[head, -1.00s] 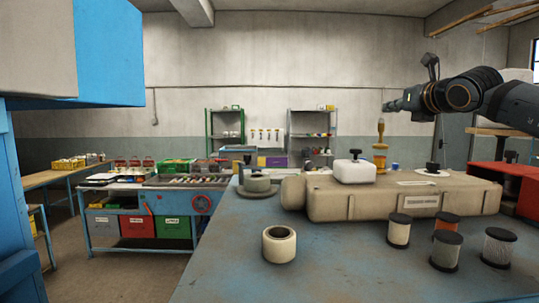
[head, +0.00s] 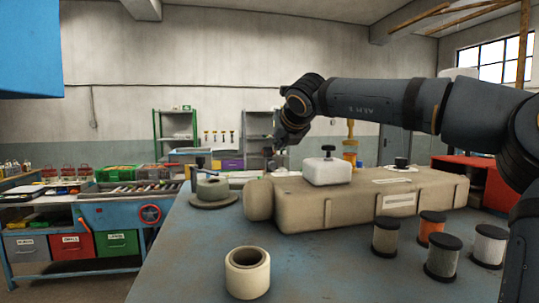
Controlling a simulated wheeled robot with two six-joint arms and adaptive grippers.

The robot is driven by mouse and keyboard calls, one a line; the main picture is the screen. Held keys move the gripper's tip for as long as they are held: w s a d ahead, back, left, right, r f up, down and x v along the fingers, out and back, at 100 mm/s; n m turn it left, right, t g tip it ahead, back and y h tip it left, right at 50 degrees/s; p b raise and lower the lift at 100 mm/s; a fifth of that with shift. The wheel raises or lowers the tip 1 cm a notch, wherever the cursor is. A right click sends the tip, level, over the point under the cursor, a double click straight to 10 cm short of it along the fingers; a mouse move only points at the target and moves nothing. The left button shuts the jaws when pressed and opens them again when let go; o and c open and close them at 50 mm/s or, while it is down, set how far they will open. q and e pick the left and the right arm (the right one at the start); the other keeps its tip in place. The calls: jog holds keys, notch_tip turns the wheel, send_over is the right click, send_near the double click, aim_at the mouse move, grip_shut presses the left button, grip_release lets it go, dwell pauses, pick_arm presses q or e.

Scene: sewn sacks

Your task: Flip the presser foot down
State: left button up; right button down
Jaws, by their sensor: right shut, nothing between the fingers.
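The beige sewing machine (head: 300,208) lies long across the blue table, its rounded end (head: 259,200) to the left. A white block with a black knob (head: 327,170) sits on top of it. I cannot make out the presser foot; it may be hidden on the machine's far side. My right gripper (head: 272,160) hangs from the arm that comes in from the right. It is small in view, shut and empty, pointing down above and behind the machine's left end. My left gripper is not in view.
On the table (head: 190,265) stand a cream roll (head: 247,272) in front, several thread spools (head: 386,237) at the right and a round grey piece (head: 212,190) with a black knob at the left.

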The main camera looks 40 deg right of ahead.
aim_at(269, 155)
jog(key=x, duration=0.3)
jog(key=r+p+x, duration=0.1)
jog(key=x, duration=0.3)
jog(key=p+x, duration=0.1)
jog(key=x, duration=0.2)
jog(key=shift+w+d+r, duration=0.2)
jog(key=shift+w+d, duration=0.25)
jog(key=shift+w, duration=0.25)
jog(key=shift+w+d+f, duration=0.1)
jog(key=shift+w+d, duration=0.05)
jog(key=shift+w, duration=0.15)
pick_arm(q)
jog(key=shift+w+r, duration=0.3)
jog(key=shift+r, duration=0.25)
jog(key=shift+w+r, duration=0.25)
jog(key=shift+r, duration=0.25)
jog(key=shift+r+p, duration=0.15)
jog(key=shift+p, duration=0.15)
pick_arm(e)
jog(key=shift+d, duration=0.1)
